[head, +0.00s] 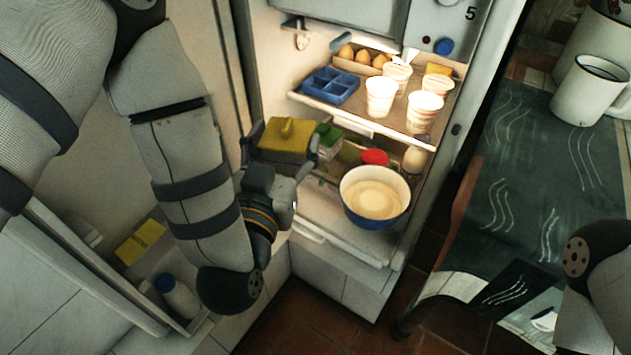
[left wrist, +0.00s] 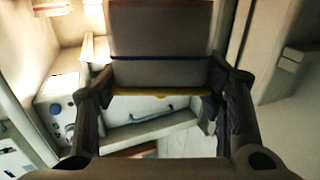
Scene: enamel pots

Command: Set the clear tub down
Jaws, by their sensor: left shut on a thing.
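My left gripper (head: 284,146) is shut on a yellow-lidded box (head: 287,134), with one finger on each side. The lid has a small raised knob. In the left wrist view the box (left wrist: 160,35) shows a pale side, a dark blue line and a yellow edge between the fingers (left wrist: 160,88). The box is at the left side of the open fridge's lower compartment; I cannot tell whether it touches a shelf. A clear tub with a green lid (head: 328,133) sits just right of it, partly hidden by the finger. My right gripper is out of view.
A blue-rimmed bowl (head: 374,196) stands on the lower shelf, near a red-lidded item (head: 375,157). The upper shelf (head: 345,105) holds eggs, a blue tray (head: 331,86) and several cups. The open fridge door (head: 85,268) is at lower left. A table (head: 530,190) stands right.

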